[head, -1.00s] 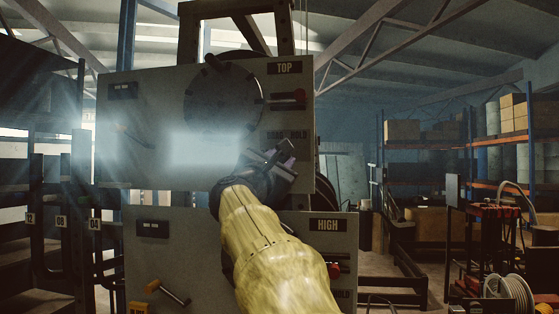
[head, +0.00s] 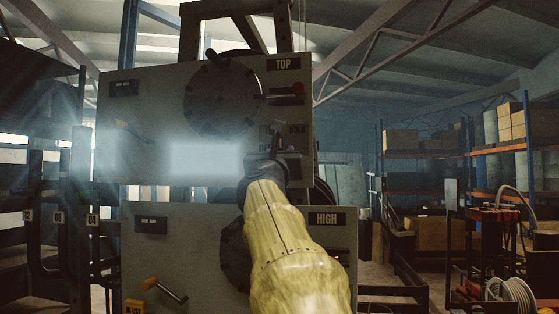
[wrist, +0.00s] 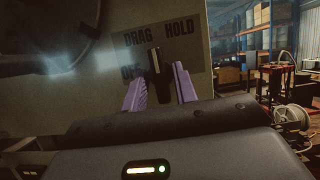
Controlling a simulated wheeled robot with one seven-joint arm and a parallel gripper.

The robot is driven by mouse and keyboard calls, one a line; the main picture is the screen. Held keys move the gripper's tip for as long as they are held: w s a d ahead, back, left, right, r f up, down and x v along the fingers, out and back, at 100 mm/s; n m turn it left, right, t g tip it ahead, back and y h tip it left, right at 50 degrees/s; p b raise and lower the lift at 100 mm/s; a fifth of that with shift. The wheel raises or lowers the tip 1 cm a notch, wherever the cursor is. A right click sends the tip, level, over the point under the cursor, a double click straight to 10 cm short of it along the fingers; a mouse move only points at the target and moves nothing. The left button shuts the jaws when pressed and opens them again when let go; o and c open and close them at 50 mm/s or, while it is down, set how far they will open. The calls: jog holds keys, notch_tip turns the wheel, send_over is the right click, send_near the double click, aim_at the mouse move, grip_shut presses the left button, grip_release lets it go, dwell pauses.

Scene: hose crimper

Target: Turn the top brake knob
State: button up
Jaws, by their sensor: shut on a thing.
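The top brake knob (wrist: 154,60) is a black bar on the grey upper panel (head: 145,160). In the wrist view it stands nearly upright, its upper end between the DRAG and HOLD labels, with OFF at its lower left. My gripper (wrist: 158,76) has its two purple fingers on either side of the knob's lower part and is shut on it. In the head view my gripper (head: 277,152) is at the lower right of the upper panel, below the TOP label, and my arm and wrist hide most of the knob.
A large dark round reel (head: 222,95) with a stub handle is left of the knob. A lower panel (head: 200,225) marked HIGH is below. A red cart (head: 495,240) and shelves (head: 425,155) stand to the right.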

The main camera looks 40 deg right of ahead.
jog(key=n+t+y, duration=0.1)
jog(key=n, duration=0.3)
jog(key=n+t+y+p, duration=0.1)
jog(key=n+y, duration=0.1)
jog(key=n, duration=0.2)
jog(key=shift+s+d+y, duration=0.1)
jog(key=shift+y, duration=0.2)
jog(key=o, duration=0.6)
